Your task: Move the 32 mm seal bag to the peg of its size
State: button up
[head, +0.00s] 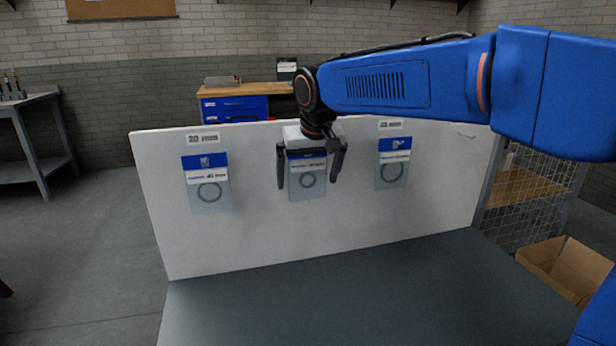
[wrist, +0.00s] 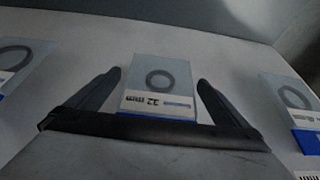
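A white board (head: 330,235) carries a row of three seal bags. The middle bag (head: 308,178) has a blue and white header and a dark ring. In the wrist view, the upside-down print on this bag (wrist: 158,85) reads 32 mm. My gripper (head: 310,182) is open, with one finger on each side of the middle bag. The wrist view also shows the open fingers (wrist: 160,85) with small gaps beside the bag. The left bag (head: 208,184) hangs under a sign reading 20 mm (head: 203,138). The middle sign and peg are hidden behind my gripper.
The right bag (head: 394,163) hangs under a sign (head: 395,124) too small to read surely. A bare dark table top (head: 360,295) lies before the board. A cardboard box (head: 566,268) and wire mesh (head: 535,195) stand at the right.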

jog(key=shift+r, duration=0.1)
jog(key=v, duration=1.6)
jog(key=s+d+f+m, duration=0.1)
jog(key=s+d+f, duration=0.4)
jog(key=d, duration=0.4)
jog(key=s+d+f, duration=0.5)
jog(key=s+d, duration=0.1)
jog(key=d, duration=0.3)
jog(key=s+d+f, duration=0.3)
jog(key=s+f, duration=0.2)
jog(key=f, duration=0.1)
jog(key=s+d+f+m, duration=0.1)
jog(key=s+d+f, duration=0.3)
jog(key=f, duration=0.3)
jog(key=s+d+f+m+h, duration=0.1)
jog(key=s+d+f, duration=0.2)
jog(key=s+f, duration=0.3)
jog(key=shift+s+d+f, duration=0.3)
jog(key=shift+d+f, duration=0.1)
jog(key=shift+f, duration=0.35)
